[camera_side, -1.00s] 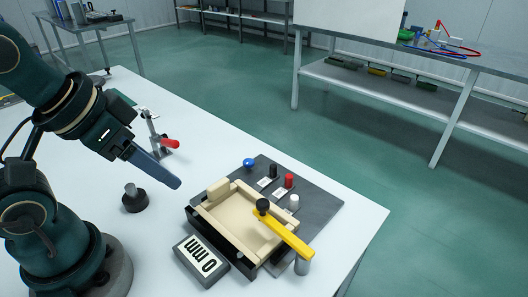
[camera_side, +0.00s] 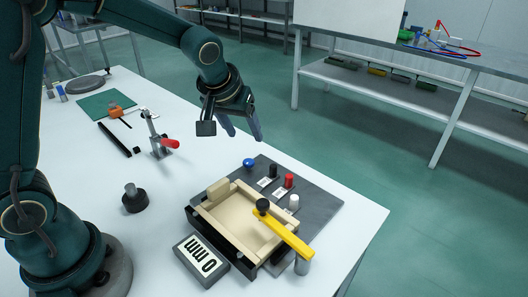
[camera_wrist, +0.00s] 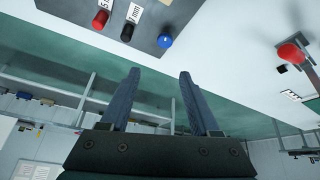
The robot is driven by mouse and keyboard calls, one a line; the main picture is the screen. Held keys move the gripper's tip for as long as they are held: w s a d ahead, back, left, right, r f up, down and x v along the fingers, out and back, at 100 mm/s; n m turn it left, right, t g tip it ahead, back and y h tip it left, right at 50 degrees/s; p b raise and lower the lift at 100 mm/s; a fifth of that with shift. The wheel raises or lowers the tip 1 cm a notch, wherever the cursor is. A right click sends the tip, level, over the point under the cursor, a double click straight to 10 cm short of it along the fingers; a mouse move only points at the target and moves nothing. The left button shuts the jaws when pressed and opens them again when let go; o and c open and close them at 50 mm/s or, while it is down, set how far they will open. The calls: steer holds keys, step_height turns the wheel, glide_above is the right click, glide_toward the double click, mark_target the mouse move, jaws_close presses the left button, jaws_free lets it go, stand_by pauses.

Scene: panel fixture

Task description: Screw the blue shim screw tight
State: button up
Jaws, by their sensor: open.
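The blue shim screw (camera_side: 249,163) has a round blue head and stands at the upper left edge of the dark grey plate (camera_side: 325,205). In the wrist view the blue head (camera_wrist: 165,41) shows at the top, beyond my fingertips. My gripper (camera_side: 244,138) is open and empty, above and a little left of the blue screw in the side view, apart from it. Its two fingers also show in the wrist view (camera_wrist: 160,75), spread with a clear gap. The shaft of the screw is hidden.
Black (camera_side: 272,171), red (camera_side: 289,181) and white (camera_side: 293,202) knobs stand beside the blue one. A beige tray (camera_side: 212,206) with a yellow bar (camera_side: 285,232) is in front. A red-handled toggle clamp (camera_side: 160,145) stands to the left. A black weight (camera_side: 134,200) sits near my base.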

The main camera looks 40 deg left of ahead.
mark_target(248, 162)
steer(key=shift+g, duration=0.6)
step_height(248, 162, down, 4)
steer(key=shift+s+a, duration=0.1)
steer(key=shift+x, duration=2.3)
jaws_close()
